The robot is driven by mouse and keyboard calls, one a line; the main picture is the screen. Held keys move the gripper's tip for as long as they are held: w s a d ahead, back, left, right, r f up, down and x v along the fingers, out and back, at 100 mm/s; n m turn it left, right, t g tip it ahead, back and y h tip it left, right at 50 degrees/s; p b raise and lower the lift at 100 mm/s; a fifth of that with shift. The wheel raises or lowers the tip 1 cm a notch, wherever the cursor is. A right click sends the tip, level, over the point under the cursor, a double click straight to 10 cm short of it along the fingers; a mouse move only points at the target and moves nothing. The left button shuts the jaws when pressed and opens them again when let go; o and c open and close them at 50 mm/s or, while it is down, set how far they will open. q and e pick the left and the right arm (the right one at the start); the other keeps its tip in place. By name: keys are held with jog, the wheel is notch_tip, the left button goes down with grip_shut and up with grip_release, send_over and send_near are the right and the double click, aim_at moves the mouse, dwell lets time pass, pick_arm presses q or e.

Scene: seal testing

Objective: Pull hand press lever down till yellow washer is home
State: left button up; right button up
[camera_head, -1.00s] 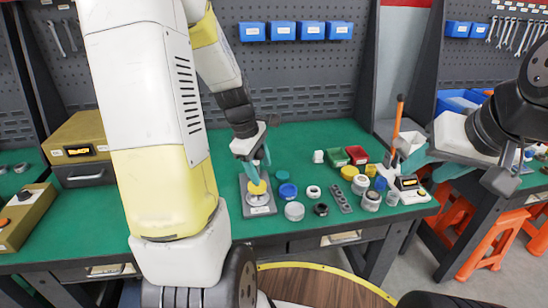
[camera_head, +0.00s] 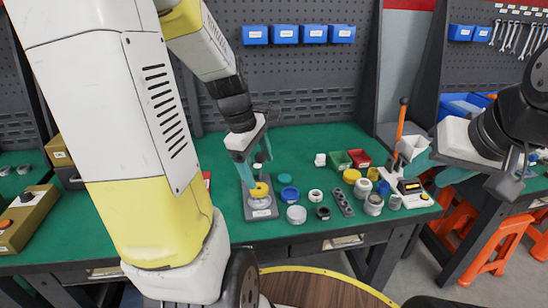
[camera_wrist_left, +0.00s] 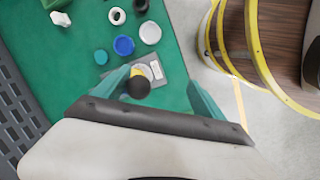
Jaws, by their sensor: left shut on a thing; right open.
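The hand press (camera_head: 262,213) stands on the green bench, with the yellow washer (camera_head: 260,189) at its middle. Whether the washer is fully seated is too small to tell. The lever's black knob (camera_head: 260,157) is at my left gripper's fingers and also shows between them in the wrist view (camera_wrist_left: 138,87), close to the left finger. My left gripper (camera_head: 256,170) is above the press, shut on the lever; its fingers partly hide the press. My right gripper (camera_head: 423,177) is open, beside the tester at the bench's right end.
The tester (camera_head: 410,188) has an orange lever (camera_head: 400,122). Right of the press are a blue ring (camera_head: 290,193), a white cap (camera_head: 296,214), a black ring (camera_head: 322,212) and a grey holed strip (camera_head: 343,203). Green (camera_head: 340,160) and red (camera_head: 359,158) bins stand behind.

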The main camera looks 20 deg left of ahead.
pick_arm(q)
jog(key=shift+s+a+r, duration=0.15)
jog(key=shift+s+r, duration=0.6)
jog(key=shift+s, duration=0.2)
jog(key=shift+w, duration=0.1)
jog(key=v, duration=0.7)
jog(key=shift+r, duration=0.35)
